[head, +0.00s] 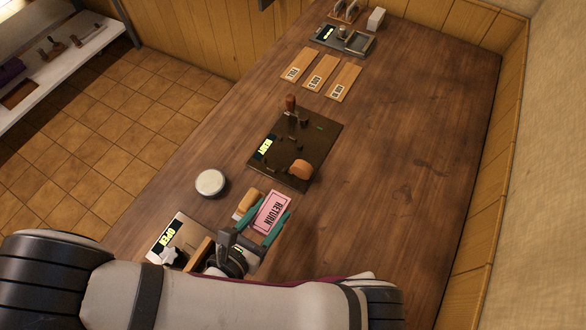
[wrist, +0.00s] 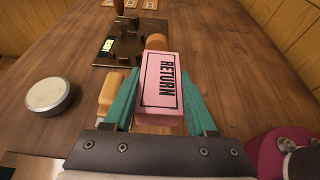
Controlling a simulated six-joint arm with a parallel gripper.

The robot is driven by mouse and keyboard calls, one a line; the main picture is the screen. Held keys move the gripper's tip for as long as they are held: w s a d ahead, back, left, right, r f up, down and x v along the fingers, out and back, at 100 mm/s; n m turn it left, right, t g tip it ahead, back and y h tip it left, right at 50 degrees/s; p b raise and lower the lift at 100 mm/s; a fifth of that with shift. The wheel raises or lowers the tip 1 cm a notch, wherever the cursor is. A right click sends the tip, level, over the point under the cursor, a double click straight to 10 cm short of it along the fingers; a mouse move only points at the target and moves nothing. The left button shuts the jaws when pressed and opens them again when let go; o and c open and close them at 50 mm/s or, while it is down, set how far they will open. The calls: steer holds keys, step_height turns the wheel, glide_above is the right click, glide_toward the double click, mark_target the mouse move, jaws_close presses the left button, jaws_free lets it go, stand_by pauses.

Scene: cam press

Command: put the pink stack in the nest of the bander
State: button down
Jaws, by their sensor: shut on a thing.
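The pink stack (head: 271,212) is a flat block with a black-framed RETURN label. My gripper (head: 265,217) is shut on it, with one teal finger along each long side. In the wrist view the pink stack (wrist: 160,80) points away from me, its far end past the fingertips. A dark plate device (head: 295,150) with a READY display, small raised blocks, an upright wooden-handled lever (head: 291,104) and a round wooden knob (head: 301,169) lies ahead of the stack. I cannot tell for sure that it is the bander. The stack is short of this plate.
A round pale-topped tin (head: 210,183) stands left of my gripper. A tan-wood piece (wrist: 110,92) lies beside the left finger. A device with an OPEN display (head: 170,236) is near my arm. Labelled wooden boards (head: 320,72) and another device (head: 345,40) lie farther back. The table's right side is clear.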

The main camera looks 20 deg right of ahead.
step_height(320, 180, down, 7)
steer(key=shift+s+f, duration=0.1)
steer(key=shift+c, duration=2.4)
jaws_free()
